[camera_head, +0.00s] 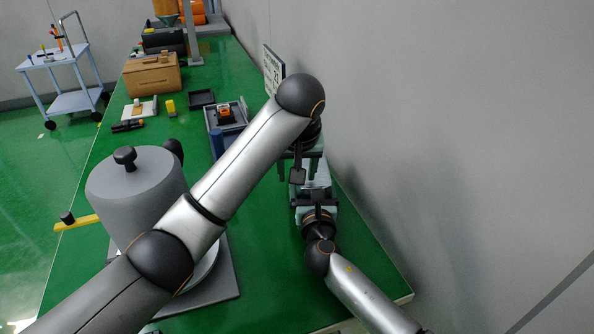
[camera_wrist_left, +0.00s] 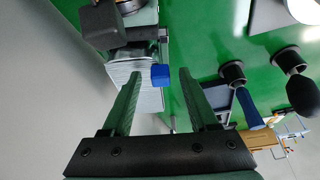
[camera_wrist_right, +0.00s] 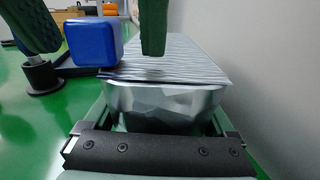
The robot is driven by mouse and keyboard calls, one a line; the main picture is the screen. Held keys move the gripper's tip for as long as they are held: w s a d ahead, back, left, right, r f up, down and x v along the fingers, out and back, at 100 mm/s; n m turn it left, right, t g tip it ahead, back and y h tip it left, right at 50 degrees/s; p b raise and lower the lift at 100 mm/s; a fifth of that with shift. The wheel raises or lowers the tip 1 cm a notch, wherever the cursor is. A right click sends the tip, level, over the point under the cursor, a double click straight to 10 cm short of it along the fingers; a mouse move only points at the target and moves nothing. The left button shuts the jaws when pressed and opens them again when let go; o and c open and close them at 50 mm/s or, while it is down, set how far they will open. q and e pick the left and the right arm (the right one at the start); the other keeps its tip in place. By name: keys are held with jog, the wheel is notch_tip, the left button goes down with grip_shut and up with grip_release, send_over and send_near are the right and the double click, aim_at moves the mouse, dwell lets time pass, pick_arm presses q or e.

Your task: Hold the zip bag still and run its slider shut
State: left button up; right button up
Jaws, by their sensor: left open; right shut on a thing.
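The zip bag (camera_wrist_right: 170,70) is a silver, ridged bag with a shiny front end; it also shows in the left wrist view (camera_wrist_left: 150,99) and, partly covered by my arms, in the head view (camera_head: 316,178). Its blue slider (camera_wrist_right: 95,43) is a block on the left side of the bag. My right gripper (camera_wrist_right: 165,112) is shut on the bag's near end. My left gripper (camera_wrist_left: 160,73) is open, with one green finger on either side of the slider (camera_wrist_left: 160,76) and visible gaps between. Whether the fingertips reach past the slider is unclear. The head view hides the slider.
A grey lidded drum (camera_head: 135,195) stands on the green bench at left, under my left arm. A grey tray (camera_head: 212,113), a black tray (camera_head: 201,98) and a cardboard box (camera_head: 152,76) lie further back. A grey wall runs close along the right.

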pick_arm(q)
notch_tip(320, 180, up, 10)
dwell(0.6)
pick_arm(e)
jog(key=o, duration=0.9)
jog(key=shift+c, duration=0.2)
